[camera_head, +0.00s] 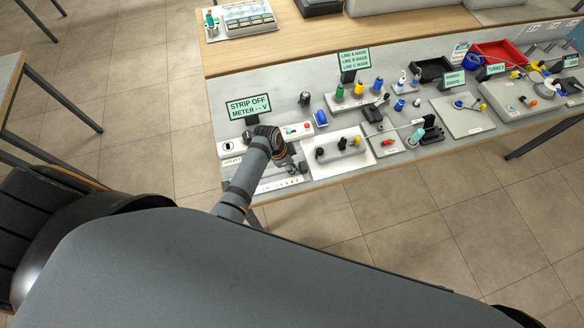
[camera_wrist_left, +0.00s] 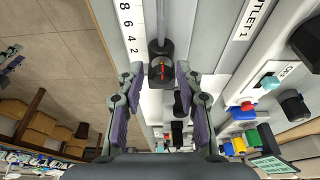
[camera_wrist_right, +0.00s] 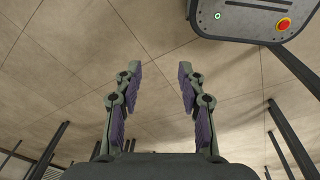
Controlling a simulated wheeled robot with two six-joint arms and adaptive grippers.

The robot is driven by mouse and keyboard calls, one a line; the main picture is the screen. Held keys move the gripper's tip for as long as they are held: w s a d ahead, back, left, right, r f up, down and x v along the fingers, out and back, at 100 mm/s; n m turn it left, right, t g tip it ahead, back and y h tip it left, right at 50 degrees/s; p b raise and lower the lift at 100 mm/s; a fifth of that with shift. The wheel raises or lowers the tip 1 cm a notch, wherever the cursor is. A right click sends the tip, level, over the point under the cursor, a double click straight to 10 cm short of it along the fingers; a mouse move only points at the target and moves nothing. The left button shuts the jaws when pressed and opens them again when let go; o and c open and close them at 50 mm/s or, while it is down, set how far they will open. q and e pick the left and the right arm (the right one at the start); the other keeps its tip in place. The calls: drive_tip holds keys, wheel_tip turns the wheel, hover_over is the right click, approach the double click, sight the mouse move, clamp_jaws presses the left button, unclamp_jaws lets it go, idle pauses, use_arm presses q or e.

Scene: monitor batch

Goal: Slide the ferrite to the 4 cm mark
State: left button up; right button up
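The ferrite appears to be the dark round-edged block with a red mark (camera_wrist_left: 161,72) in the left wrist view. It sits on a rail beside a white scale (camera_wrist_left: 128,22) printed 8, 6, 4, 2, a little past the 2, on the low-number side. My left gripper (camera_wrist_left: 160,76) is open, one finger on each side of the ferrite; I cannot tell whether they touch it. In the head view my left gripper (camera_head: 284,158) is over the near left end of the bench and hides the ferrite. My right gripper (camera_wrist_right: 157,75) is open and empty above the floor.
A "STRIP OFF METER" sign (camera_head: 248,106) stands behind my left gripper. A white tray with a grey fixture (camera_head: 343,147) is close on its right. Several plugs and boxes crowd the bench (camera_head: 228,75) further right. In the right wrist view a grey panel with a red button (camera_wrist_right: 283,24) is at top right.

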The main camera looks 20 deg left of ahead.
use_arm(q)
drive_tip(key=shift+c, duration=1)
drive_tip(key=shift+w, duration=0.1)
drive_tip(key=shift+c, duration=2.5)
clamp_jaws()
drive_tip(key=shift+a, duration=0.15)
drive_tip(key=shift+s+a+p, duration=0.7)
drive_tip(key=shift+s+a, duration=0.1)
drive_tip(key=shift+a, duration=0.3)
use_arm(e)
drive_tip(key=shift+s+d+r, duration=0.2)
drive_tip(key=shift+s+r, duration=0.5)
drive_tip(key=shift+s, duration=0.05)
use_arm(q)
drive_tip(key=o, duration=0.9)
unclamp_jaws()
use_arm(e)
drive_tip(key=shift+a, duration=0.15)
use_arm(q)
drive_tip(key=shift+o, duration=0.2)
use_arm(e)
drive_tip(key=shift+w, duration=0.1)
